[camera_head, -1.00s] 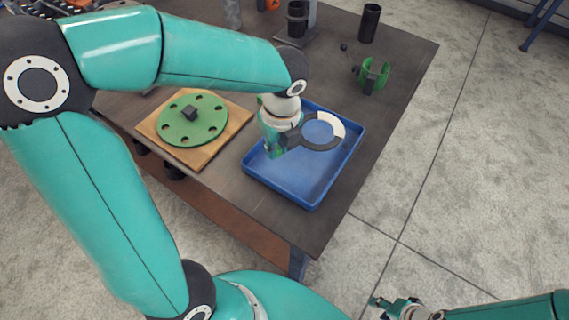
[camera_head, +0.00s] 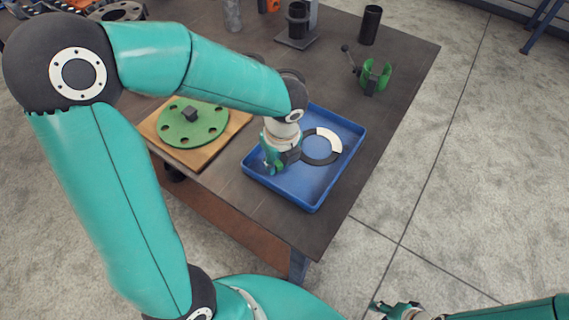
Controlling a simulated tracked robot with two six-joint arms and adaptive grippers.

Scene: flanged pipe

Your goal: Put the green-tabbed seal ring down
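The seal ring (camera_head: 308,159) is a flat dark ring with a white segment at its upper right. It appears to lie flat on the floor of the blue tray (camera_head: 318,206), in the right half. No green tab shows on it; its left side is partly behind my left gripper. My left gripper (camera_head: 276,165) points down inside the tray, right at the ring's left edge. Its fingertips are partly hidden, so whether it still grips the ring cannot be told. My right gripper (camera_head: 380,309) is low at the picture's bottom, off the table, with fingers apart and empty.
A green flange disc (camera_head: 207,128) with holes lies on a wooden board (camera_head: 241,117) left of the tray. A green curved part with a handle (camera_head: 374,76), a black cylinder (camera_head: 370,25) and a black fixture (camera_head: 297,20) stand behind. The table is bare right of the tray.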

